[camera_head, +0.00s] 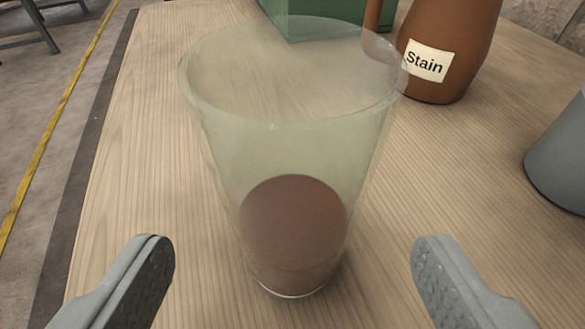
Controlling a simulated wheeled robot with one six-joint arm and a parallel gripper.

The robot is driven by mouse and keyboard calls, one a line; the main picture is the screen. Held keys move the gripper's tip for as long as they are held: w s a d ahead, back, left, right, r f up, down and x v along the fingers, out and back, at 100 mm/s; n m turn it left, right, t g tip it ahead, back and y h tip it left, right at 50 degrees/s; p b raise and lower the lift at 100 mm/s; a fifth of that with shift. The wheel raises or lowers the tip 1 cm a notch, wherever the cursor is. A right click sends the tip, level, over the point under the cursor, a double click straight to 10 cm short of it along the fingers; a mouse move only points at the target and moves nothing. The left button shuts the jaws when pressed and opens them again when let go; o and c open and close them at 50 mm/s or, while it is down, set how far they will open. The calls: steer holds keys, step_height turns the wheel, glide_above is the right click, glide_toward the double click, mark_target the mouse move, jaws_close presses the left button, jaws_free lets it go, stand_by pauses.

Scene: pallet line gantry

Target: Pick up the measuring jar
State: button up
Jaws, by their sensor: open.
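The measuring jar (225,165) is a clear, tapered vessel with a wide rim, standing upright on the wooden table. It holds a reddish-brown substance in its lower part. My gripper (293,265) is open, with one grey finger on each side of the jar's lower part in the picture. There is a gap between each finger and the jar, and neither touches it. The jar is fully visible.
A brown bottle (452,30) labelled "Stain" stands behind the jar to the right. A green box (315,22) is behind the jar. A grey container (562,155) is at the right edge. The table (140,150) is clear left of the jar, up to its dark left edge.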

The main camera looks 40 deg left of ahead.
mark_target(291, 247)
steer(key=shift+x, duration=3.05)
steer(key=shift+s+f, duration=0.1)
steer(key=shift+f, duration=0.15)
steer(key=c, duration=1.2)
steer(key=shift+r, duration=0.15)
